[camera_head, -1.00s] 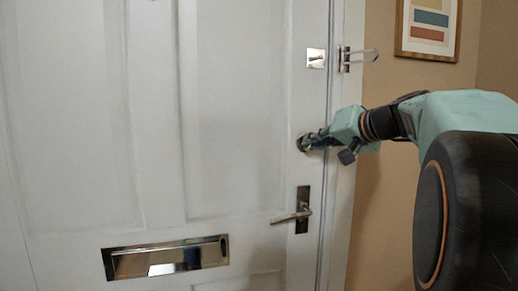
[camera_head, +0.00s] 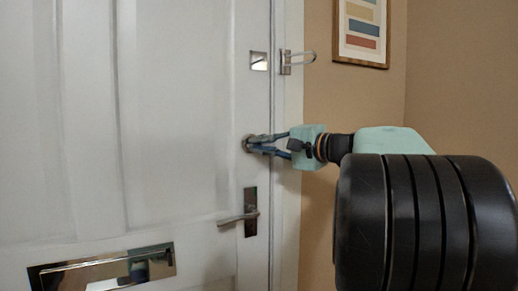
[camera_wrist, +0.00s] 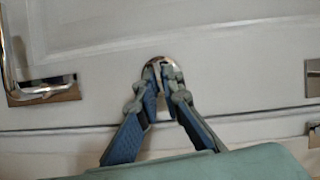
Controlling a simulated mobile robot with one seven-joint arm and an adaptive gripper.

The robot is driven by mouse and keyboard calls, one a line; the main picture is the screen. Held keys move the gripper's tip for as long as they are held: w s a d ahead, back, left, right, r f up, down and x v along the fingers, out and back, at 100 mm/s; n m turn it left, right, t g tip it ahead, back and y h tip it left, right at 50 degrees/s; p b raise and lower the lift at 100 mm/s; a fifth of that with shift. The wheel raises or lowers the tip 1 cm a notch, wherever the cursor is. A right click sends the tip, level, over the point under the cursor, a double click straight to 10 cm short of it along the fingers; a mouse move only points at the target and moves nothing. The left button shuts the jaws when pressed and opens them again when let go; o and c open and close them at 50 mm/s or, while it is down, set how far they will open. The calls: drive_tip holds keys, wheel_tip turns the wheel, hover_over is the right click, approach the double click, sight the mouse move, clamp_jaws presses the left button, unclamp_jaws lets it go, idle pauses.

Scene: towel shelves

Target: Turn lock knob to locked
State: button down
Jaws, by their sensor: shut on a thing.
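The lock knob (camera_wrist: 161,63) is a small round metal piece on the white door (camera_head: 180,110), between the square plate above and the lever handle below. It also shows in the head view (camera_head: 247,144), mostly covered by my fingers. My gripper (camera_head: 256,146) reaches in from the right, level with the knob. In the wrist view my gripper (camera_wrist: 164,74) has its two blue fingers closing together at the tips on the knob. The fingertips hide the knob's middle, so I cannot tell which way it is turned.
A lever handle (camera_head: 239,218) sits below the knob. A square metal plate (camera_head: 259,61) and a swing-bar latch (camera_head: 298,58) are above it. A metal letter slot (camera_head: 102,269) is low on the door. A framed picture (camera_head: 362,31) hangs on the tan wall (camera_head: 440,80) at right.

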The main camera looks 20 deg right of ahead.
drive_tip(key=shift+m+t, duration=0.3)
drive_tip(key=shift+m, duration=0.3)
drive_tip(key=c, duration=2.1)
unclamp_jaws()
drive_tip(key=shift+s+d, duration=0.1)
drive_tip(key=v, duration=1.1)
drive_tip(key=shift+s+d+f, duration=0.15)
drive_tip(key=shift+s+d, duration=0.1)
drive_tip(key=shift+s, duration=0.1)
drive_tip(key=shift+f, duration=0.1)
